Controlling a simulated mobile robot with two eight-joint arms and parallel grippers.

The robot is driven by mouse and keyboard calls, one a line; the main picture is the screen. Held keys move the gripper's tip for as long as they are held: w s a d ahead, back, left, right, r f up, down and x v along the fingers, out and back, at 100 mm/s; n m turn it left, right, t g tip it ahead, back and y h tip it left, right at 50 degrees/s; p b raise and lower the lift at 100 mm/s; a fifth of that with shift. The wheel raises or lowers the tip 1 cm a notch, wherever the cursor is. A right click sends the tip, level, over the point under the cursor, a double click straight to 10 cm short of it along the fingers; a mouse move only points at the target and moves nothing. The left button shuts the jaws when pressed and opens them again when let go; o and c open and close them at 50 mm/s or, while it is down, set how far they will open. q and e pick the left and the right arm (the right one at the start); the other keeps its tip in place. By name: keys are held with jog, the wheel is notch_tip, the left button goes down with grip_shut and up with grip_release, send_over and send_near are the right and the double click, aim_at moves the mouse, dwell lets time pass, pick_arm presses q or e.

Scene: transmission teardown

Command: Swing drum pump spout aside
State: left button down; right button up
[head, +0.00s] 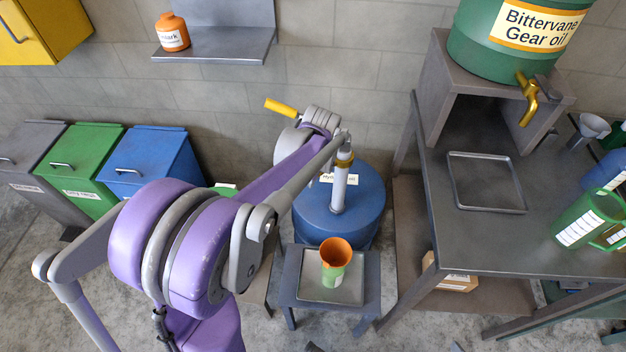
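A blue drum (310,212) stands on the floor by the wall. A grey pump column (338,190) with a gold collar (344,158) rises from its top. A yellow grip (281,107) shows up and left of the pump head. My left arm reaches in from the lower left, and my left gripper (328,122) is near the pump head. Its fingertips are small and partly hidden, so I cannot tell whether they are open or touch the pump. I cannot make out the spout apart from my arm. My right gripper is not in view.
An orange-topped green container (334,262) stands on a tray (352,290) on a low stand before the drum. Grey, green (84,172) and blue bins (150,165) line the left wall. A workbench (500,235) with an empty tray (487,207) stands right.

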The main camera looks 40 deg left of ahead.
pick_arm(q)
jog(key=shift+a, duration=0.15)
dwell(0.3)
jog(key=c, duration=0.8)
grip_release()
jog(key=shift+o, duration=0.2)
notch_tip(320, 180, up, 11)
jog(key=d, duration=0.2)
jog(key=shift+s+f+p, duration=0.15)
jog(key=shift+s+p, duration=0.05)
jog(key=shift+p, duration=0.2)
jog(key=shift+d, duration=0.1)
